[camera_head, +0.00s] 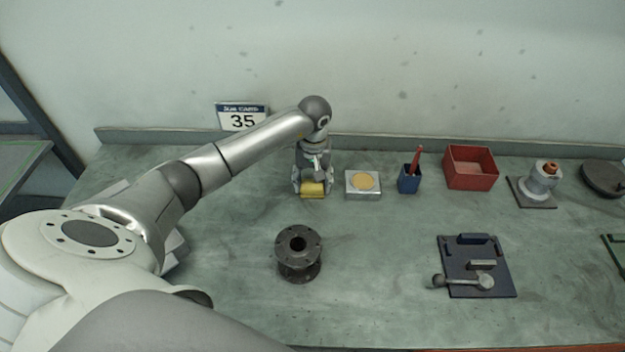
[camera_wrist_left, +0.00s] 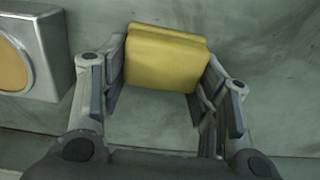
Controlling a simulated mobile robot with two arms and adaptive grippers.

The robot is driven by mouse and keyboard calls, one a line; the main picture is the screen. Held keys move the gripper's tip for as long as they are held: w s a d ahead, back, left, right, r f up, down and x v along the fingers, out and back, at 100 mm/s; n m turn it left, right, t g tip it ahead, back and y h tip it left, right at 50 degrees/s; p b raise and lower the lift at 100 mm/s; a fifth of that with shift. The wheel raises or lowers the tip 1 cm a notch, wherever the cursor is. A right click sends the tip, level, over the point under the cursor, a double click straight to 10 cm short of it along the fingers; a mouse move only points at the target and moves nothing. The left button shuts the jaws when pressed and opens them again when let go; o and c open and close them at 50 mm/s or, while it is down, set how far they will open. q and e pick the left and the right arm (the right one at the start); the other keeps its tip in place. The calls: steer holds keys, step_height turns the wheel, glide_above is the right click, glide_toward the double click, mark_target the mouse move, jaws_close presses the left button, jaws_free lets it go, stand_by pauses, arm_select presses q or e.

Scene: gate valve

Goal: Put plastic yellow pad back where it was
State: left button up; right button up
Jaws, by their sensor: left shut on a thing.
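The yellow pad (camera_head: 312,190) is a small block held between the fingers of my left gripper (camera_head: 312,182), near the back of the bench. In the left wrist view the pad (camera_wrist_left: 165,58) sits between the two fingertips of the left gripper (camera_wrist_left: 165,75), with bench surface seen behind it. I cannot tell whether the pad touches the bench. A silver square block with a round tan top (camera_head: 363,183) stands just to the right of the gripper; part of it shows at the left of the wrist view (camera_wrist_left: 30,60). My right gripper is not in view.
To the right along the back stand a blue cup with a red tool (camera_head: 409,180), a red bin (camera_head: 470,170) and a valve part (camera_head: 541,183). A dark flanged spool (camera_head: 298,255) stands in front of the gripper. A dark plate with a lever (camera_head: 475,268) lies front right.

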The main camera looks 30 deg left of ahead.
arm_select(q)
steer(key=o, duration=1)
steer(key=shift+r+p, duration=0.2)
steer(key=shift+p, duration=0.15)
steer(key=shift+r, duration=0.25)
step_height(320, 180, up, 12)
steer(key=b, duration=0.4)
steer(key=shift+d+f, duration=0.15)
steer(key=shift+f, duration=0.1)
steer(key=shift+f, duration=0.1)
